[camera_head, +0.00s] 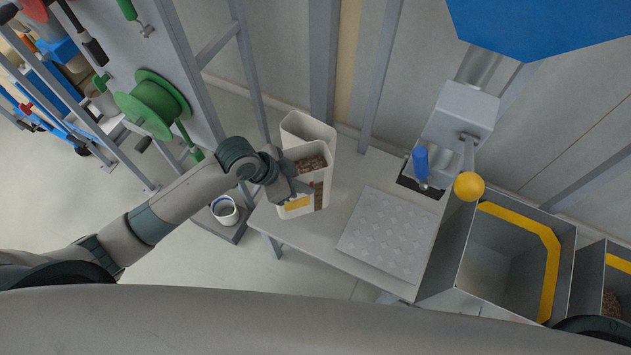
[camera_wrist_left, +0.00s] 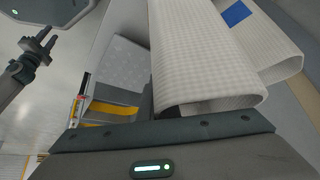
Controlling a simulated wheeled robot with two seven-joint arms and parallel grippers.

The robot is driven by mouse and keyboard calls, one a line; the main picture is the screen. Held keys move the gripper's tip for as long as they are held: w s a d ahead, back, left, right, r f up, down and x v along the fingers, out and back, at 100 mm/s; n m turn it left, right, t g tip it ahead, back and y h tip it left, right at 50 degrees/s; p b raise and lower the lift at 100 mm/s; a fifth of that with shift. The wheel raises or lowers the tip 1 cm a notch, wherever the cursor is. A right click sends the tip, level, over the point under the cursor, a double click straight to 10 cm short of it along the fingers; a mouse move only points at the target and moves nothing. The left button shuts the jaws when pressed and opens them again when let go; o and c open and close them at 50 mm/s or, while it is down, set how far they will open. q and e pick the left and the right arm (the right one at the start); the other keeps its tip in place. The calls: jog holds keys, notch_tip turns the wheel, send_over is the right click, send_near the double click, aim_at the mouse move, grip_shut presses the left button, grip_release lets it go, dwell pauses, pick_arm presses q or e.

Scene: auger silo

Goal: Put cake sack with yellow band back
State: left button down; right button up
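A white sack with a yellow band (camera_head: 298,204) stands upright at the left end of the grey table (camera_head: 335,260), its open top showing brown pellets. My left gripper (camera_head: 293,187) is at its left and front side, overlapping it in the head view. In the left wrist view, a white woven sack (camera_wrist_left: 205,60) fills the space right before the gripper. The far fingertips are hidden, so I cannot tell whether they grip it. My right gripper (camera_wrist_left: 38,45) shows small at the upper left of the left wrist view, its fingers apart and empty.
A second white sack (camera_head: 308,128) stands close behind; a blue patch (camera_wrist_left: 236,13) shows in the wrist view. A studded grey plate (camera_head: 388,235) lies to the right. Beyond are a machine with a yellow ball (camera_head: 469,186) and a yellow-edged bin (camera_head: 550,270). A green reel (camera_head: 153,104) hangs left.

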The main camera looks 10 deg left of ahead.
pick_arm(q)
jog(key=a+f+p, duration=0.1)
jog(key=a+f, duration=0.3)
jog(key=a, duration=0.2)
jog(key=shift+w+a, duration=0.2)
jog(key=shift+a, duration=0.2)
notch_tip(320, 180, down, 4)
jog(key=shift+r+p, duration=0.1)
jog(key=shift+p, duration=0.55)
